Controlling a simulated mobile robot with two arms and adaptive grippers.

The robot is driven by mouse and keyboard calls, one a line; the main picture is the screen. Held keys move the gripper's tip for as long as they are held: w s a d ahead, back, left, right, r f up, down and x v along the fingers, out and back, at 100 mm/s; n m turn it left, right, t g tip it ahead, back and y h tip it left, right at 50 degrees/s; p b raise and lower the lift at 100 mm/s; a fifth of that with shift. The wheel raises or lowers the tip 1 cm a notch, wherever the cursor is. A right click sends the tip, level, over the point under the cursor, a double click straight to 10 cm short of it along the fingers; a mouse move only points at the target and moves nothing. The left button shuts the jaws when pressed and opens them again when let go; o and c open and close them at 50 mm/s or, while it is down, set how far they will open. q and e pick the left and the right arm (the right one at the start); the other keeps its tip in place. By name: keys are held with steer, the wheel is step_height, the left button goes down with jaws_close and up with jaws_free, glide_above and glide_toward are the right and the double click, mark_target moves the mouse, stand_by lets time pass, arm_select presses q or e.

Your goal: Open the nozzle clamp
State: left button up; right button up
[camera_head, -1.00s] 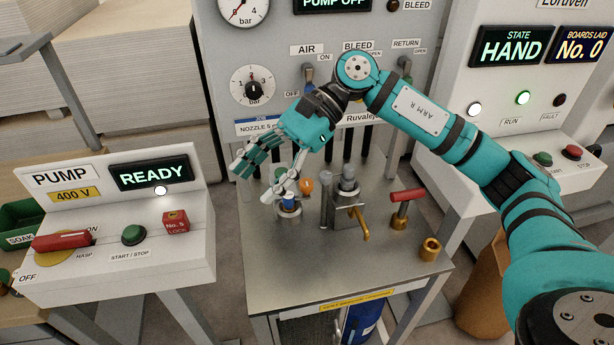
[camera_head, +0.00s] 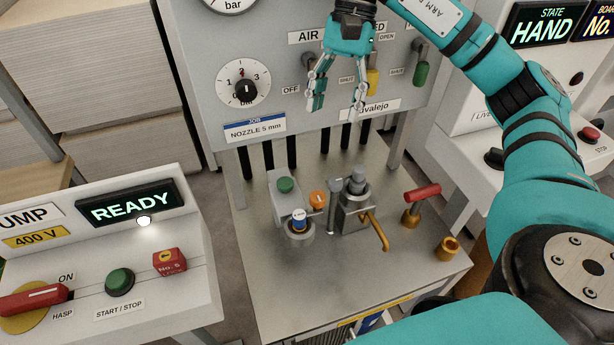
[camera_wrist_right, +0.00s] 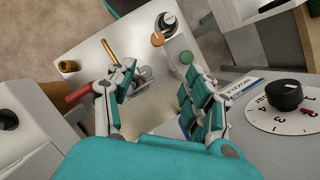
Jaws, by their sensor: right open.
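The nozzle clamp (camera_head: 352,217) is a grey metal block on the steel bench, with a grey cylinder upright in it. A bent brass lever (camera_head: 377,232) sticks out from its front right. The lever also shows in the right wrist view (camera_wrist_right: 109,51). My right gripper (camera_head: 337,108) is open and empty, fingers pointing down in front of the panel, above and behind the clamp. In the right wrist view the clamp is partly hidden by a finger. My left gripper is not in view.
A blue-topped part (camera_head: 299,220) stands in a holder left of the clamp, near an orange knob (camera_head: 318,198) and green button (camera_head: 286,185). A red-handled tool (camera_head: 422,193) and brass ring (camera_head: 448,248) stand at right. The bench front (camera_head: 320,285) is clear.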

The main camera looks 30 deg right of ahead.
step_height(320, 180, down, 3)
steer(key=s+a+b, duration=0.1)
steer(key=s, duration=0.1)
glide_toward(318, 195)
steer(key=x, duration=0.5)
steer(key=shift+s+r, duration=0.1)
steer(key=shift+s, duration=0.05)
steer(key=x, duration=0.3)
steer(key=shift+f, duration=0.25)
steer(key=shift+a+f+p, duration=0.25)
steer(key=shift+f+p, duration=0.05)
steer(key=shift+f, duration=0.1)
jaws_close()
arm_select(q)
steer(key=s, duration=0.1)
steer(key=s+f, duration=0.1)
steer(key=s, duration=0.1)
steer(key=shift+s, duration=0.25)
